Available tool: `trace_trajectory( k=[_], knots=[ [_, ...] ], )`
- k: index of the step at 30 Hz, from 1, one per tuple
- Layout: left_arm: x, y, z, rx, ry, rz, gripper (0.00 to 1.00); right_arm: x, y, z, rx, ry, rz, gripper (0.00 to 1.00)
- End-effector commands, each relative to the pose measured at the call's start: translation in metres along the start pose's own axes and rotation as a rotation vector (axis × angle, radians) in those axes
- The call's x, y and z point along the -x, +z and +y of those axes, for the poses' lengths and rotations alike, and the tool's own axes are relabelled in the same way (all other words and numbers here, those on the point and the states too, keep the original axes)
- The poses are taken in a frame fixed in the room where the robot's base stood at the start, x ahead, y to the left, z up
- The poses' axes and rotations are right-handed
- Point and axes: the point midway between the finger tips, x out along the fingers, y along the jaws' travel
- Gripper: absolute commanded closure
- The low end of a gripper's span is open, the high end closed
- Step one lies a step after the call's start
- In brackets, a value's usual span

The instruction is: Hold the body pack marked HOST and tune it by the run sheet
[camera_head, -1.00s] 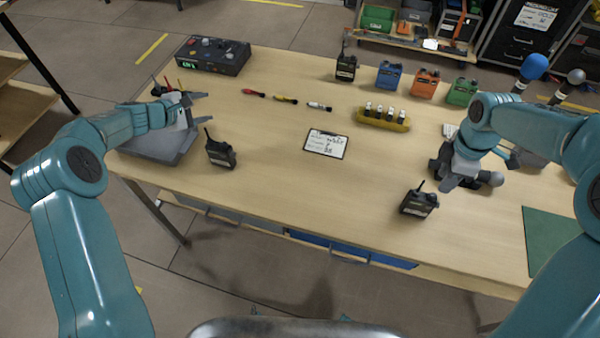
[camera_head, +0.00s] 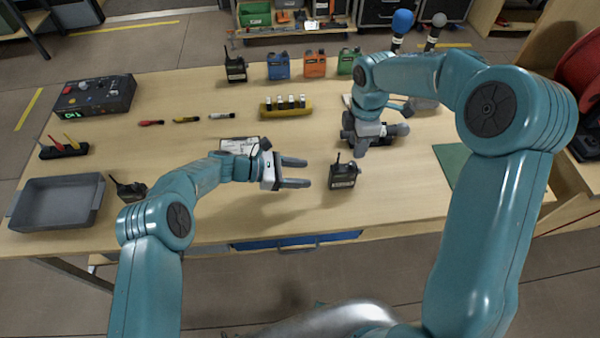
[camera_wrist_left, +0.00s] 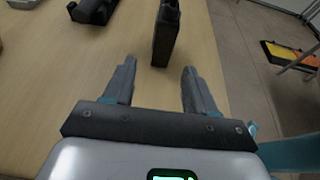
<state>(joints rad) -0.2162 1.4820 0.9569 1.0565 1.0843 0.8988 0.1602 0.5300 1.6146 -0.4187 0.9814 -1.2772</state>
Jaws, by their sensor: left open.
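A black body pack (camera_head: 343,175) with a short antenna stands at the table's front, right of my left gripper (camera_head: 306,173). My left gripper is open and empty, its fingers pointing at this pack without touching it. In the left wrist view the pack (camera_wrist_left: 166,38) stands upright ahead of my open fingers (camera_wrist_left: 158,72). Other black packs stand at the front left (camera_head: 131,191) and back (camera_head: 236,69); no label is readable. The run sheet (camera_head: 238,144) lies behind my left forearm, partly hidden. My right gripper (camera_head: 362,150) is beside a dark object (camera_head: 385,139); its jaws are unclear.
Blue (camera_head: 278,66), orange (camera_head: 315,64) and green (camera_head: 348,61) packs stand along the back. A yellow holder (camera_head: 286,111) carries small upright pieces. Several screwdrivers (camera_head: 186,119) lie mid-table. A grey tray (camera_head: 60,222) and a control box (camera_head: 95,95) are at left; a green mat (camera_head: 452,160) is at right.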

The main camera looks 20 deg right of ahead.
Motion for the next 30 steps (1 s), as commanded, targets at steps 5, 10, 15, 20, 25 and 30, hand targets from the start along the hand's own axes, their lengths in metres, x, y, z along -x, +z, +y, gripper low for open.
trace_trajectory(
  k=[5, 10, 15, 20, 25, 30],
  knots=[
    [-0.013, 0.0, -0.004, 0.01, -0.017, -0.001, 0.44, 0.0, 0.0, 0.0, 0.0, 0.0, 0.0, 0.65],
    [-0.033, 0.0, -0.005, 0.009, -0.017, 0.0, 0.44, 0.0, 0.0, 0.0, 0.0, 0.0, 0.0, 0.65],
    [-0.056, 0.0, -0.005, 0.008, -0.015, -0.001, 0.44, 0.0, 0.0, 0.0, 0.0, 0.0, 0.0, 0.65],
    [-0.076, 0.0, -0.005, 0.007, -0.015, 0.0, 0.44, 0.0, 0.0, 0.0, 0.0, 0.0, 0.0, 0.65],
    [-0.094, 0.0, -0.005, 0.007, -0.013, 0.0, 0.44, 0.0, 0.0, 0.0, 0.0, 0.0, 0.0, 0.65],
    [-0.103, 0.0, -0.005, 0.007, -0.013, 0.0, 0.44, 0.0, 0.0, 0.0, 0.0, 0.0, 0.0, 0.65]
  ],
)
